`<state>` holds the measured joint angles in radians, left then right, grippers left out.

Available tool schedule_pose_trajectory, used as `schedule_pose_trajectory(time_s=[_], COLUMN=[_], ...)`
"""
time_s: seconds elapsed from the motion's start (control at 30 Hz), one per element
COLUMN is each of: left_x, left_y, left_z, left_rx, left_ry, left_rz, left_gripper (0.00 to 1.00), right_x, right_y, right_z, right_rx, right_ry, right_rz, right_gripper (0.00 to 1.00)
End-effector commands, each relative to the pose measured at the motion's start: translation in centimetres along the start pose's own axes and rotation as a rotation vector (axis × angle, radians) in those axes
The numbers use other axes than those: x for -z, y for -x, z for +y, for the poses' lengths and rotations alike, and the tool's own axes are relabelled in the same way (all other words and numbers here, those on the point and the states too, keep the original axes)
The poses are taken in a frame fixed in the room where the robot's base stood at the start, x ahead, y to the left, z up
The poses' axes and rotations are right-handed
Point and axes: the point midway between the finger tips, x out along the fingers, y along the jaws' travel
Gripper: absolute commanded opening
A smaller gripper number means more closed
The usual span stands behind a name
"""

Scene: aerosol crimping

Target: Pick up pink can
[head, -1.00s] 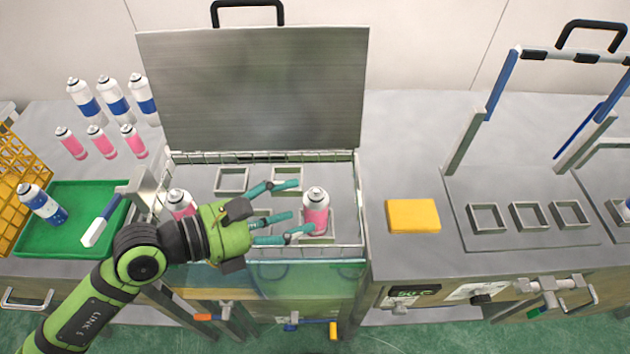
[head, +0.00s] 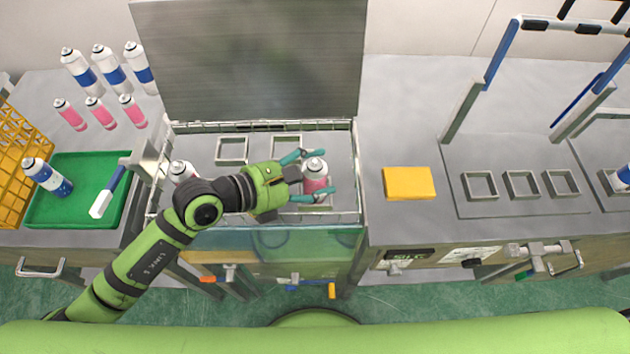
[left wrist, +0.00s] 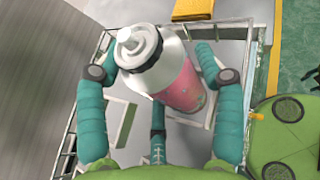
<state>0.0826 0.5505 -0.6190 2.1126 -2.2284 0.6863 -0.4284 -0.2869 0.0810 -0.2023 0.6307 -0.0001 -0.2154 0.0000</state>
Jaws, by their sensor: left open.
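A pink can (head: 316,180) with a silver top stands in the right front square holder inside the open basin. My left gripper (head: 312,176) is open, with its teal fingers spread around the can from the left. In the left wrist view the pink can (left wrist: 182,85) sits between the open fingers (left wrist: 155,85), apart from them as far as I can tell. Another pink can (head: 183,172) stands at the basin's left side, partly hidden by my left arm. My right gripper is not in view.
The basin's wire rim (head: 352,165) surrounds the can, and its raised metal lid (head: 250,60) stands behind. A yellow block (head: 409,183) lies on the counter to the right. A green tray (head: 100,168) and several cans are at the left.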

Motion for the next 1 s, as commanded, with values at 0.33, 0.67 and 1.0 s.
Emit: schedule_pose_trajectory(time_s=[0.33,0.67,1.0], left_x=[-0.1,-1.5,-6.2], left_y=[0.1,0.6,2.4], left_z=[0.0,0.1,-4.3], left_rx=[-0.001,0.000,0.006], left_ry=[0.000,-0.002,-0.001], left_rz=[-0.002,-0.006,-0.011], left_gripper=[0.23,0.23,0.23], right_x=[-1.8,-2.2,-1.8], right_y=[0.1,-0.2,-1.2], right_z=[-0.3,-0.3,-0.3], right_rx=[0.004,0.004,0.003], right_ry=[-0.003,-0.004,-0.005], right_rz=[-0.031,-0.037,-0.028], right_gripper=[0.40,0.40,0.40])
